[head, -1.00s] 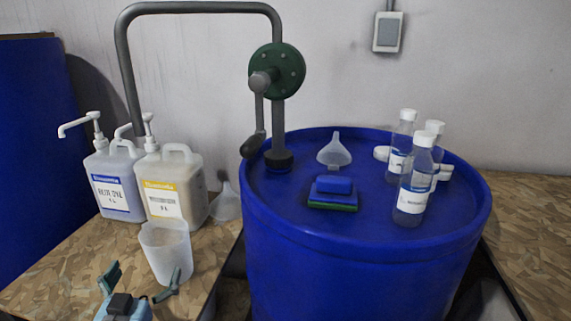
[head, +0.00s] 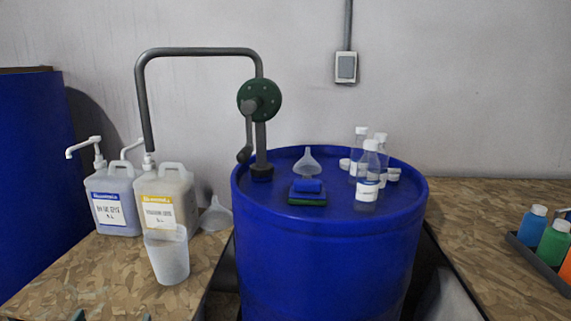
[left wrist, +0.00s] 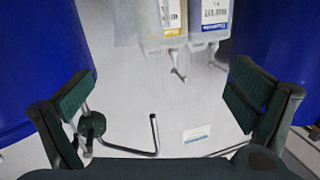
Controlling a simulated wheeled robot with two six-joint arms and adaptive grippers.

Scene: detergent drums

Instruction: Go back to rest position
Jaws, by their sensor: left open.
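My left gripper (head: 112,317) shows only as fingertips at the bottom left edge of the head view, in front of the left table. In the left wrist view its two fingers (left wrist: 165,100) are spread wide with nothing between them. A translucent beaker (head: 168,262) stands on the left table, beyond the gripper and apart from it. Two jugs with pump heads stand behind it, one with a blue label (head: 112,212) and one with a yellow label (head: 158,214). They appear upside down in the left wrist view (left wrist: 165,22). My right gripper is not in view.
The blue drum (head: 320,260) carries a hand pump (head: 259,100), a funnel (head: 307,160), sponges (head: 308,190) and clear bottles (head: 367,180). Another funnel (head: 214,216) lies by the jugs. A tray (head: 540,262) with colored bottles sits at right. The left table's front is clear.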

